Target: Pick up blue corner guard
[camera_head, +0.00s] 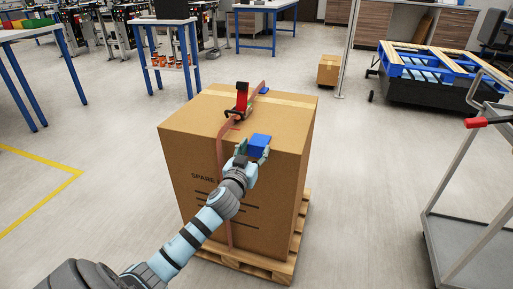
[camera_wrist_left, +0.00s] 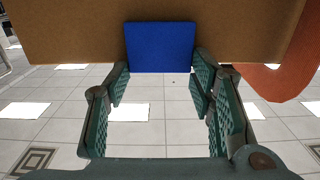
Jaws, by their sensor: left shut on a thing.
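A blue corner guard (camera_head: 259,143) is at the near top edge of a large cardboard box (camera_head: 185,125), to the right of an orange-red strap (camera_head: 220,150). My left gripper (camera_head: 252,155) reaches it from the front and is shut on it. In the left wrist view the blue guard (camera_wrist_left: 160,45) lies between the tips of the fingers (camera_wrist_left: 160,82), against the brown box (camera_wrist_left: 70,35). I cannot tell whether it is clear of the box. My right gripper is not in view.
A red ratchet (camera_head: 242,97) stands on the box, with another small blue piece (camera_head: 263,91) at the far edge. The box is on a wooden pallet (camera_head: 282,268). A grey cart (camera_head: 470,235) stands at right. Floor on the left is clear.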

